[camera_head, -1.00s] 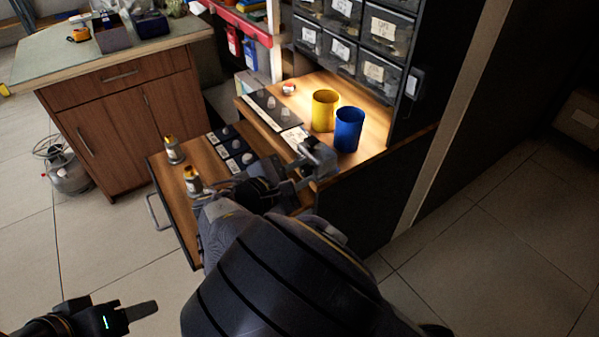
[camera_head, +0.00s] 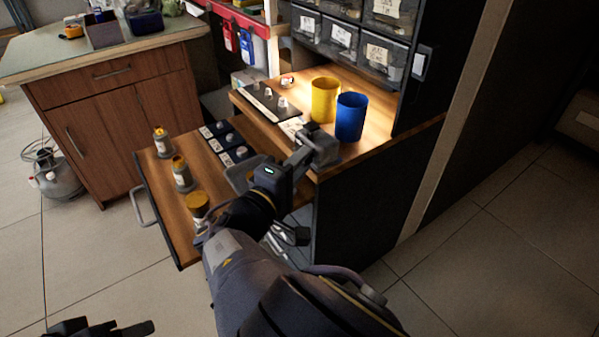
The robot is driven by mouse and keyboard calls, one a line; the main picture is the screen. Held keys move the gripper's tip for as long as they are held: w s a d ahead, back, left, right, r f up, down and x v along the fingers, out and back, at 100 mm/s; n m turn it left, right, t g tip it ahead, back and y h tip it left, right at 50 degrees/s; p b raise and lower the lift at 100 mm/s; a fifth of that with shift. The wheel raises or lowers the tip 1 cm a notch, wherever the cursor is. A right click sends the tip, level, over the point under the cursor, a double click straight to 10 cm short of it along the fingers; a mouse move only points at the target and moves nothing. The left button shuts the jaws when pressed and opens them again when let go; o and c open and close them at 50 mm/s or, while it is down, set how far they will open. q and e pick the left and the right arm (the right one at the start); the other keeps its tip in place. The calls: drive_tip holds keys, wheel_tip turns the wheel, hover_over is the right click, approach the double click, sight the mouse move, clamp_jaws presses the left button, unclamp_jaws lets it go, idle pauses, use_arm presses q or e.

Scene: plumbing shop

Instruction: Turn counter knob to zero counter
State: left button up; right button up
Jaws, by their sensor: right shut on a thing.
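A small grey boxy device, which looks like the counter (camera_head: 322,146), sits at the front edge of the lit wooden worktop, just in front of the blue cup. My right gripper (camera_head: 298,162) reaches it from the lower left and is shut at its near left side, on what seems to be its knob. The knob is hidden by the fingers, and the counter's digits cannot be read. My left gripper (camera_head: 104,328) is at the bottom left edge, mostly cut off, far from the counter; its jaw opening does not show.
A yellow cup (camera_head: 325,100) and a blue cup (camera_head: 350,117) stand close behind the counter. An open drawer (camera_head: 160,187) holds several yellow-topped items and dark labelled strips. Labelled bins (camera_head: 341,37) rise behind. Floor is clear at right.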

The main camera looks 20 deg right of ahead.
drive_tip(key=shift+f+m+b, duration=0.2)
drive_tip(key=shift+m+b, duration=0.55)
drive_tip(key=shift+m, duration=0.15)
drive_tip(key=o, duration=1)
drive_tip(key=shift+t+h, duration=0.3)
